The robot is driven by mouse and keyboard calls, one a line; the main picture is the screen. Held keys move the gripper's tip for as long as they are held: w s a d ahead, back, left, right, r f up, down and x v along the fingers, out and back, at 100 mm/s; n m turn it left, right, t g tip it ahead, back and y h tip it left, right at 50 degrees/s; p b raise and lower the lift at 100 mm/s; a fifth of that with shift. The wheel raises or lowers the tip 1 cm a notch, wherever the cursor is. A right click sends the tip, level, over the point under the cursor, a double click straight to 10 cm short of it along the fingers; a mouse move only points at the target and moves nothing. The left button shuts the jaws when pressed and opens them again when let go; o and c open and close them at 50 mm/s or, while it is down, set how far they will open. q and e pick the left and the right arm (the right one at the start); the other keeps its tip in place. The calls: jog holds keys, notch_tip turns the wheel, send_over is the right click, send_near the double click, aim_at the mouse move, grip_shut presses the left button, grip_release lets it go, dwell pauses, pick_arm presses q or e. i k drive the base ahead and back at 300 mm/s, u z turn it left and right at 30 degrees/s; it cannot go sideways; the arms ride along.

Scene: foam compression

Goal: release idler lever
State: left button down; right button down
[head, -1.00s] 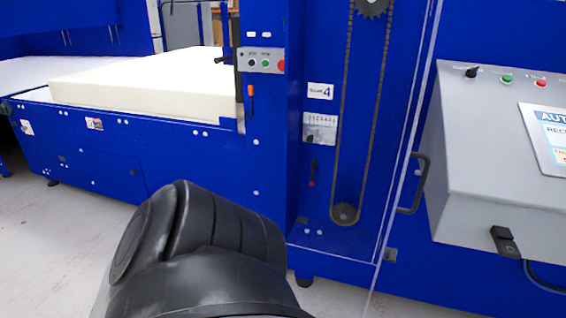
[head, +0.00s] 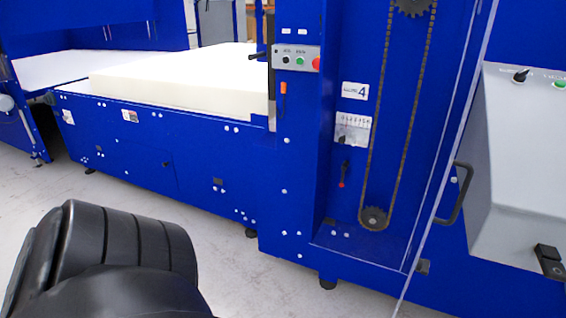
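A small dark lever with a red tip (head: 343,174) hangs on the blue panel, left of the lower sprocket (head: 374,218). It looks like the idler lever and points roughly downward. A chain (head: 416,120) runs between this sprocket and an upper sprocket (head: 414,5). A clear door with a dark handle (head: 455,194) stands at the right of the chain bay; whether it is open is hard to tell. A black rounded part of my own arm fills the lower left. Neither gripper shows in the head view.
A cream foam block (head: 180,85) lies on the machine bed at the left. A button panel (head: 297,59) sits on the column above. A grey control box (head: 520,160) juts out at the right. Grey floor (head: 255,292) is clear in front.

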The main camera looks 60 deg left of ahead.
aim_at(345, 165)
jog(key=u, duration=0.65)
jog(key=i, duration=1)
